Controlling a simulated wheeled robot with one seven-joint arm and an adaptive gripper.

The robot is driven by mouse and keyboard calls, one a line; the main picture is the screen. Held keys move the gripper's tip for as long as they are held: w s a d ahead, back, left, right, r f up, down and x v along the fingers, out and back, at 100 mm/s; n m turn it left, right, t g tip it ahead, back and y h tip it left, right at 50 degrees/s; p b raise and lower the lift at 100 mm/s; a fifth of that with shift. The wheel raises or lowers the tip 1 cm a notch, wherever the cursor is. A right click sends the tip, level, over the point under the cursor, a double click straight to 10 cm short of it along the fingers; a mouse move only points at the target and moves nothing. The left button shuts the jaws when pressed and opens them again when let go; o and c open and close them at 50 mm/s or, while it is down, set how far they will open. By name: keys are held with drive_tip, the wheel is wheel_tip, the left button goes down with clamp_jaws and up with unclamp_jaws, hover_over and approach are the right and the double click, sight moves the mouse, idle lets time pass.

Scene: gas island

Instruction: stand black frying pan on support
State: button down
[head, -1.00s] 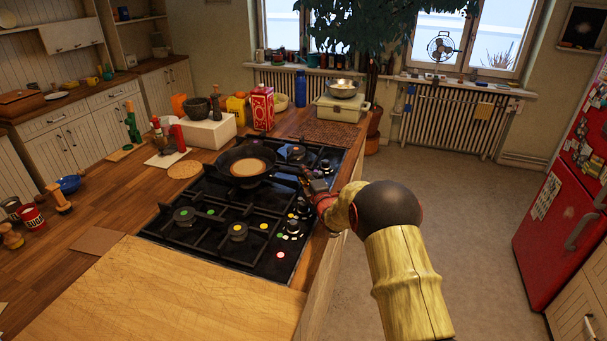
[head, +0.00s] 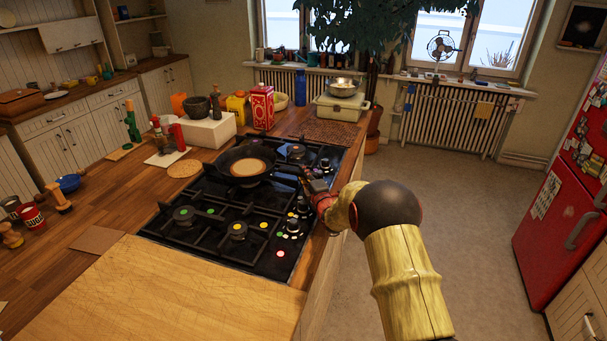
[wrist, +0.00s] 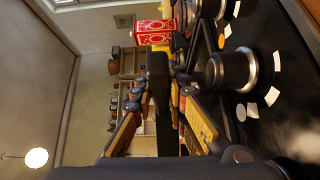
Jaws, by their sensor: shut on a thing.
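The black frying pan (head: 228,171) sits on the far-left part of the black gas stove, with a round tan pancake-like disc (head: 248,167) in it. Its handle points right, toward my gripper (head: 307,182) at the stove's right edge. In the wrist view, the dark handle (wrist: 158,100) lies between the yellow-sided fingers of my gripper (wrist: 160,78), which is shut on it. The pan looks level on or just above the burner grate; I cannot tell whether it touches. A round cork mat (head: 185,169) lies on the counter left of the pan.
The stove's front burners (head: 238,231) are empty, and knobs (head: 294,227) line its right side. Behind the pan stand a red patterned tin (head: 262,107), a white block (head: 207,131) and a mortar (head: 197,108). A wooden board (head: 170,290) covers the near counter. Floor at right is clear.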

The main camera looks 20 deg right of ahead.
drive_tip(key=shift+f, duration=0.1)
idle(0.7)
drive_tip(key=c, duration=1.7)
unclamp_jaws()
drive_tip(key=shift+f, duration=0.1)
drive_tip(key=shift+c, duration=0.2)
drive_tip(key=shift+o, duration=0.3)
drive_tip(key=shift+f, duration=0.1)
